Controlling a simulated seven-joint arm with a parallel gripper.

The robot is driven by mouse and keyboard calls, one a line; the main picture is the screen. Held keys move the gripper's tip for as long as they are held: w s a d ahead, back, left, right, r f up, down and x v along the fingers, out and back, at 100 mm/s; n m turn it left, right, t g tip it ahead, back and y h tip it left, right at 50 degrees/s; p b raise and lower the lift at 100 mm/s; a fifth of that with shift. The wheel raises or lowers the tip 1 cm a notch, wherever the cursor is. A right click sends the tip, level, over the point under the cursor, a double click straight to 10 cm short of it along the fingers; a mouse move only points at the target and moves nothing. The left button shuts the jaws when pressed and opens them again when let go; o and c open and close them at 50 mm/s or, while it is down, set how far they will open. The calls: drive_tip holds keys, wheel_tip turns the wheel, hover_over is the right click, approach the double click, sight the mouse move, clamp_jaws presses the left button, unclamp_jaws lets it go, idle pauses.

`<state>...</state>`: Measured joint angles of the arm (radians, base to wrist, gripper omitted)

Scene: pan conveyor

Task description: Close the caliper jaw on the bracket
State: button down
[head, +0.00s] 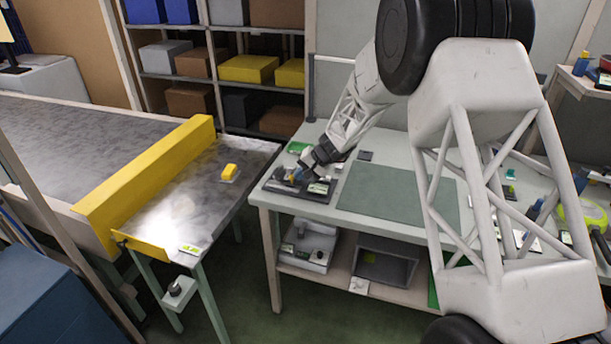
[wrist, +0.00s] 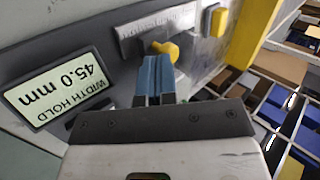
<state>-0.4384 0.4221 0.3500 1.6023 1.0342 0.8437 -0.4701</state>
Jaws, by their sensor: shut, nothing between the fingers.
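The caliper station (head: 287,188) is a dark flat unit at the left end of the work table. Its pale display (wrist: 58,87) reads "WIDTH HOLD" and "45.0 mm", upside down in the wrist view. A small yellow part (wrist: 168,49) stands just beyond my fingertips, in front of a grey labelled plate (wrist: 150,27). I cannot tell whether it belongs to the jaw or whether it touches my fingers. My gripper (wrist: 156,62) has blue fingers, shut together and empty, low over the station; it also shows in the head view (head: 297,176). I cannot make out the bracket for certain.
A yellow block (head: 229,171) sits on the metal side table (head: 190,208) to the left, beside a yellow conveyor barrier (head: 150,180). A green mat (head: 385,195) lies bare right of the station. Shelves with bins (head: 247,68) stand behind.

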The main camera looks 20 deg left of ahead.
drive_tip(key=shift+a, duration=0.8)
drive_tip(key=shift+d, duration=0.1)
drive_tip(key=shift+w+d+r, duration=0.1)
drive_tip(key=shift+w+d, duration=0.05)
drive_tip(key=shift+d, duration=0.6)
drive_tip(key=shift+w+d+r, duration=0.1)
drive_tip(key=shift+d+r, duration=0.05)
drive_tip(key=shift+d, duration=0.35)
drive_tip(key=shift+w+d+r, duration=0.1)
drive_tip(key=shift+d, duration=0.4)
drive_tip(key=v, duration=1)
drive_tip(key=shift+d, duration=0.15)
drive_tip(key=shift+s+d, duration=0.15)
drive_tip(key=shift+d, duration=0.05)
drive_tip(key=shift+f, duration=0.1)
